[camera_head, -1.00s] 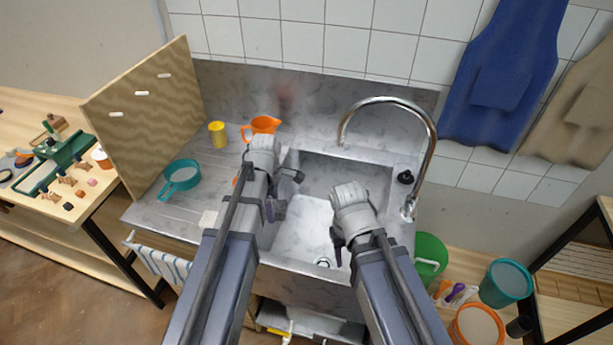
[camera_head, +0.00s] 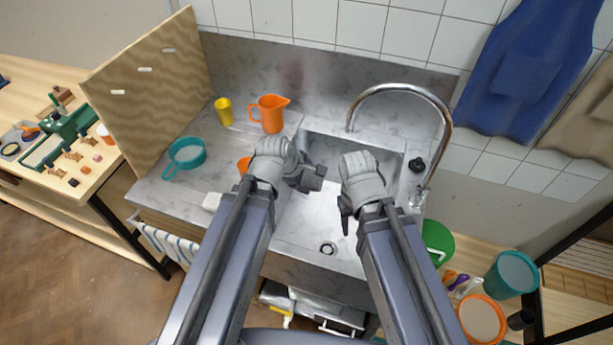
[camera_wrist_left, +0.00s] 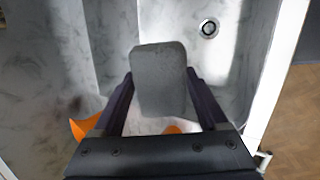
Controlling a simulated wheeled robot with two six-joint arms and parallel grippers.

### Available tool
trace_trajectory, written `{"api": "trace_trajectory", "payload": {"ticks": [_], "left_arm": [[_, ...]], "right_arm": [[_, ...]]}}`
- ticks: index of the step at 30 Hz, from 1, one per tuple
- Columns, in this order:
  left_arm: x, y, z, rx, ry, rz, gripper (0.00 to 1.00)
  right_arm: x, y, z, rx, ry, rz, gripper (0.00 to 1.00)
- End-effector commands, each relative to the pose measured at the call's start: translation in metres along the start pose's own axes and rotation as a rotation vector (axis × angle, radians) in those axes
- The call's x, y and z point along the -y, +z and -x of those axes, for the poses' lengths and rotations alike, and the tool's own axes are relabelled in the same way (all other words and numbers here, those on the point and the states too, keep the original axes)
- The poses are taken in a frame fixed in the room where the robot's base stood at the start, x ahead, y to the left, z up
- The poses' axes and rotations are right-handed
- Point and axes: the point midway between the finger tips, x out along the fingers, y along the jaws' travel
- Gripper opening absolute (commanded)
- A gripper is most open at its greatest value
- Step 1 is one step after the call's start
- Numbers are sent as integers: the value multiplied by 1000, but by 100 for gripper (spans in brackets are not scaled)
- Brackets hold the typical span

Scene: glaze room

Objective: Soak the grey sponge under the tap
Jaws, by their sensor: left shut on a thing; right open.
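The grey sponge (camera_wrist_left: 158,80) is held between the two fingers of my left gripper (camera_wrist_left: 160,100), as the left wrist view shows. In the head view my left gripper (camera_head: 308,177) is over the left part of the sink basin (camera_head: 310,215), and the sponge is hard to tell from the dark fingers. The tap (camera_head: 400,88) arches over the back right of the basin, its spout end to the right of and behind my left gripper. I cannot make out any water running. My right gripper (camera_head: 346,208) is open over the basin's right side and looks empty.
An orange jug (camera_head: 270,114), yellow cup (camera_head: 224,111), teal sieve (camera_head: 187,153) and white block (camera_head: 211,201) stand on the drainboard. An orange thing (camera_head: 243,165) is partly behind my left arm. A black knob-like thing (camera_head: 416,164) sits right of the basin. The drain (camera_head: 327,249) is clear.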

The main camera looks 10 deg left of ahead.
Motion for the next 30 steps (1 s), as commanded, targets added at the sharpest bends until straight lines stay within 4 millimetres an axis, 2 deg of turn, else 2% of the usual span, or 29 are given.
{"api": "trace_trajectory", "payload": {"ticks": [30], "left_arm": [[-64, 26, -60, -1, -4, -1, 32]], "right_arm": [[2, -1, -18, 0, 0, -1, 50]]}}
